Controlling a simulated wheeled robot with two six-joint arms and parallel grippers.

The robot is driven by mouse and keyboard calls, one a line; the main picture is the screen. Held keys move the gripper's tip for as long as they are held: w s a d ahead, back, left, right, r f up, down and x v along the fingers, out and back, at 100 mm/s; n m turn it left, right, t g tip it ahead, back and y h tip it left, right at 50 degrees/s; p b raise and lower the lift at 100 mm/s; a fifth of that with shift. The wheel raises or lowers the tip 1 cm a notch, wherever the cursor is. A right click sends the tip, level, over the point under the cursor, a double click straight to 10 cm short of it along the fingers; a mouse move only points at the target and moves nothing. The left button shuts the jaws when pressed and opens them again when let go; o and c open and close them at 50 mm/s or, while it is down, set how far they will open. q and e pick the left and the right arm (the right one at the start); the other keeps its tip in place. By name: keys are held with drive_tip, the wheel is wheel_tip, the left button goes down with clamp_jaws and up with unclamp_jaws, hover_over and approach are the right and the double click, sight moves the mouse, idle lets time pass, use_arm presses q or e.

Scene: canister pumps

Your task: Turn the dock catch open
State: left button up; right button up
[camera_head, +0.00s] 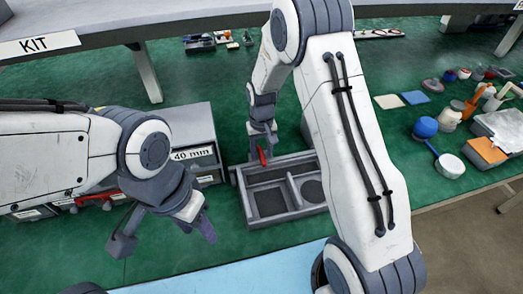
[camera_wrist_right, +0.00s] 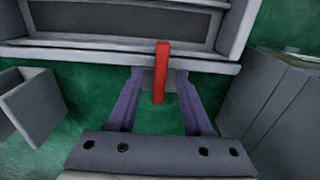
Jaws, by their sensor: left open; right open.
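The dock is a grey tray with compartments (camera_head: 242,200), in the middle of the head view. The catch is a red lever (camera_head: 262,157) at its far left corner. In the right wrist view the red catch (camera_wrist_right: 160,72) stands upright in the picture against the dock's rim (camera_wrist_right: 80,50). My right gripper (camera_head: 264,143) is open at the catch. In the wrist view its two fingers (camera_wrist_right: 159,92) lie on either side of the catch, with gaps showing. My left gripper (camera_head: 165,238) is open and empty, left of the dock and near the table's front.
A grey bin block labelled 40 mm (camera_head: 196,153) stands left of the dock. A KIT shelf (camera_head: 120,25) runs across the back. Jars, a blue ball and trays (camera_head: 500,125) crowd the right. Green mat (camera_head: 235,120) shows between bins and dock.

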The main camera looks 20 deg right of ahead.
clamp_jaws()
drive_tip(key=shift+r+m, duration=0.1)
drive_tip(key=shift+m, duration=0.3)
drive_tip(key=m+p, duration=0.1)
drive_tip(key=m, duration=0.2)
drive_tip(key=shift+m, duration=0.3)
drive_tip(key=m, duration=0.4)
drive_tip(key=shift+m, duration=0.3)
drive_tip(key=m+p, duration=0.1)
drive_tip(key=m, duration=0.3)
drive_tip(key=shift+w, duration=0.1)
drive_tip(key=shift+m, duration=2.5)
